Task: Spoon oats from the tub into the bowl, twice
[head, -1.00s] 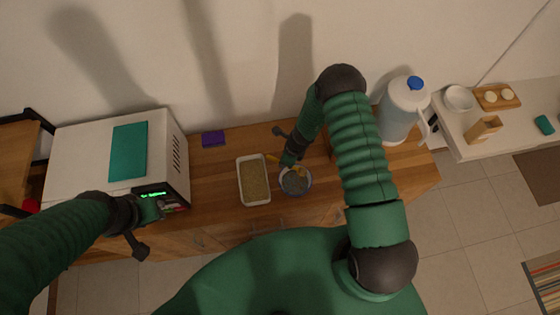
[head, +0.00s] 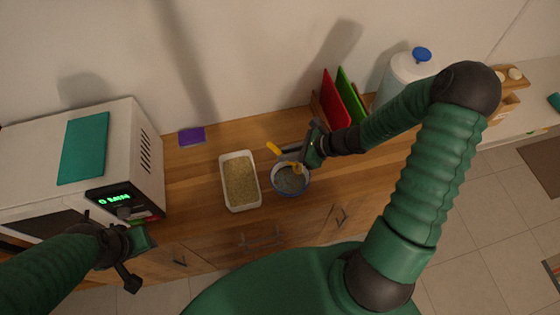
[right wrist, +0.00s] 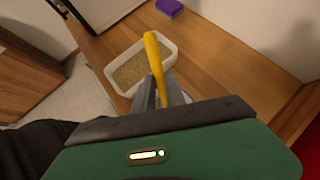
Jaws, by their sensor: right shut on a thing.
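The tub of oats (head: 223,190) is a white rectangular container on the wooden counter, and it also shows in the right wrist view (right wrist: 171,47). The bowl (head: 277,192) is round with a blue-grey rim and stands just right of the tub. My right gripper (head: 297,152) is above the bowl's far side, shut on a yellow-handled spoon (head: 273,148). In the right wrist view the yellow handle (right wrist: 153,55) sticks up between the fingers; the spoon's lower end is hidden there. My left gripper (head: 140,240) is in front of the microwave, away from the tub; its finger opening is unclear.
A white microwave (head: 122,165) with a teal board (head: 84,147) on top stands at left. A purple block (head: 191,136) lies at the back. Red (head: 336,98) and green boards (head: 352,96) and a blue-topped dispenser (head: 408,68) stand behind my right arm.

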